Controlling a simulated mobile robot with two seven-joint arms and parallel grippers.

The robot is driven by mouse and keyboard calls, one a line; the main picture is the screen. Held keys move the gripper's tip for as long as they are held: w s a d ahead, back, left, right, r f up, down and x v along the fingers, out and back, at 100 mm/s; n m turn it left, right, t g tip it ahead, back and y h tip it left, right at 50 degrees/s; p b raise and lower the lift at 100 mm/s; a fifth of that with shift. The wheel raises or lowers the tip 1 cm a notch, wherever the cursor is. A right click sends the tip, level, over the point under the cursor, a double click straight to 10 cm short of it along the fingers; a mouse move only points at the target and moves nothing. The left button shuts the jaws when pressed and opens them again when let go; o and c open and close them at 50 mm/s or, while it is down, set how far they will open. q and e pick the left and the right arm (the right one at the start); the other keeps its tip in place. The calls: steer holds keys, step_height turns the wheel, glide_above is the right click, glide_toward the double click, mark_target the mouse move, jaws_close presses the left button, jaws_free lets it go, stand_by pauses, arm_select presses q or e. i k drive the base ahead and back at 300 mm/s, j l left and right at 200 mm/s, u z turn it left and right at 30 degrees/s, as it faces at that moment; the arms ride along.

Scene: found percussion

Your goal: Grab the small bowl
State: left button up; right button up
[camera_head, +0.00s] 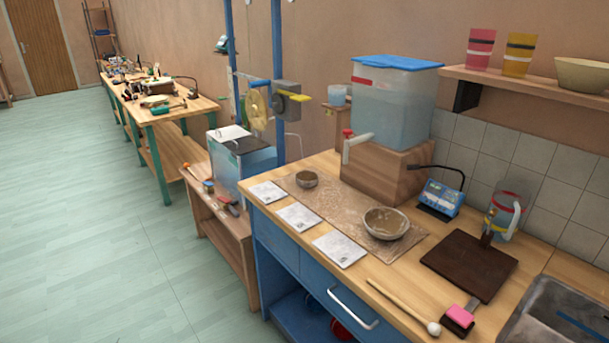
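A small grey-brown bowl (307,180) sits upright on the far left part of a brown mat (330,200) on the wooden counter. A larger bowl (386,223) with a pale speckled inside stands on the same mat, nearer and to the right, apart from the small one. The small bowl is uncovered and nothing touches it from the sides. Neither of my grippers shows in the head view.
White cards (339,249) lie along the counter's front edge. A water tank (392,101) on a wooden block (380,175) stands behind the mat. A mallet (404,306), a dark board (469,265), a jug (506,214) and a sink (560,315) are at right.

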mark_target(304, 179)
steer(key=i+j+z, duration=0.1)
steer(key=i+j, duration=0.35)
steer(key=j, duration=0.2)
steer(key=i+j+z, duration=0.25)
steer(key=i+j, duration=0.2)
steer(key=j, duration=0.25)
steer(key=i+j, duration=0.2)
steer(key=j, duration=0.2)
steer(key=z, duration=0.05)
